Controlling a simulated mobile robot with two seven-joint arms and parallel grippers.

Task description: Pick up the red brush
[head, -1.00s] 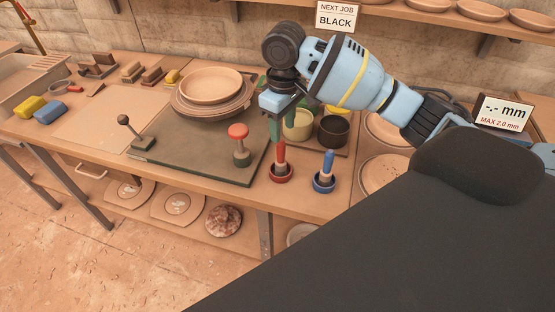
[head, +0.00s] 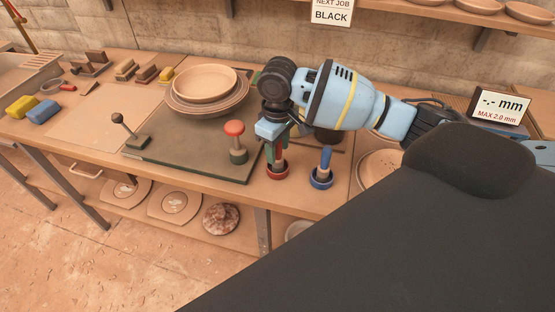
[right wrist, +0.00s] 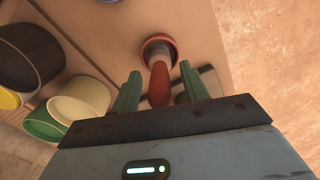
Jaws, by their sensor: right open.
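The red brush (right wrist: 159,84) stands handle-up in a red-rimmed round holder (head: 277,171) near the bench's front edge. In the head view my right gripper (head: 276,153) is directly above the holder, pointing down, and largely hides the brush handle. In the right wrist view its two green fingers (right wrist: 160,88) are apart, one on each side of the red handle. The gripper is open, and I cannot tell whether a finger touches the handle. My left gripper is not in view.
A blue brush (head: 326,160) stands in a blue holder just to the right. A red-knobbed post (head: 235,135) and a lever (head: 129,131) stand on the dark green plate at left, with stacked dishes (head: 205,86) behind. Pots (right wrist: 80,105) stand close by.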

